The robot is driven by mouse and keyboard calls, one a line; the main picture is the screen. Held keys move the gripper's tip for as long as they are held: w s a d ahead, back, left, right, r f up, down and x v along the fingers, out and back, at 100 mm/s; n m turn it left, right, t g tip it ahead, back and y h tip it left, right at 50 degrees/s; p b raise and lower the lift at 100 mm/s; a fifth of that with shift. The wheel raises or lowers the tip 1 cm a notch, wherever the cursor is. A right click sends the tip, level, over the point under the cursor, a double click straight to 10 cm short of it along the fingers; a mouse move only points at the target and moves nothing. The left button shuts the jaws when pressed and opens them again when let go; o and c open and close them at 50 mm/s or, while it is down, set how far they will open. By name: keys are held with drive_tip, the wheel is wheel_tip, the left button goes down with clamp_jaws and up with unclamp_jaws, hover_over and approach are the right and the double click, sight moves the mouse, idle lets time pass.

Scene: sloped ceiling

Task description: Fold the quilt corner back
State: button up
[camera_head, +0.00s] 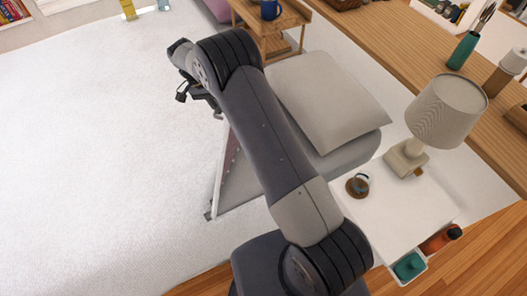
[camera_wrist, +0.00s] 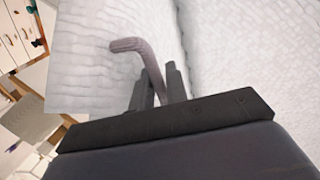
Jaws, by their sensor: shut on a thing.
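The white textured quilt (camera_head: 90,150) covers most of the bed, and it also shows in the wrist view (camera_wrist: 240,40). Near the pillow end, a narrow raised flap (camera_head: 229,178) stands beside my arm, with a mauve underside and a small dark bit at its lower tip. My gripper (camera_head: 203,100) is over the quilt, left of the pillow and partly hidden by my wrist. In the wrist view its two dark fingers (camera_wrist: 158,82) are shut on a bent mauve-grey strip (camera_wrist: 132,45), apparently the quilt corner. My arm hides part of the flap and bed.
A grey pillow (camera_head: 330,105) lies on the bed right of my arm. A wooden stand (camera_head: 275,35) with a blue mug is behind. Open quilt lies to the left.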

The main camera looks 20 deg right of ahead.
drive_tip(key=shift+w+a+r, duration=0.3)
drive_tip(key=shift+w, duration=0.2)
drive_tip(key=shift+a, duration=0.1)
drive_tip(key=shift+o, duration=1.1)
drive_tip(key=shift+w+a+f, duration=0.25)
drive_tip(key=shift+w+a, duration=0.15)
drive_tip(key=shift+a, duration=0.2)
drive_tip(key=shift+w+a+f, duration=0.25)
drive_tip(key=shift+w+a, duration=0.1)
drive_tip(key=shift+a, duration=0.2)
drive_tip(key=shift+a+f, duration=0.1)
drive_tip(key=shift+f, duration=0.05)
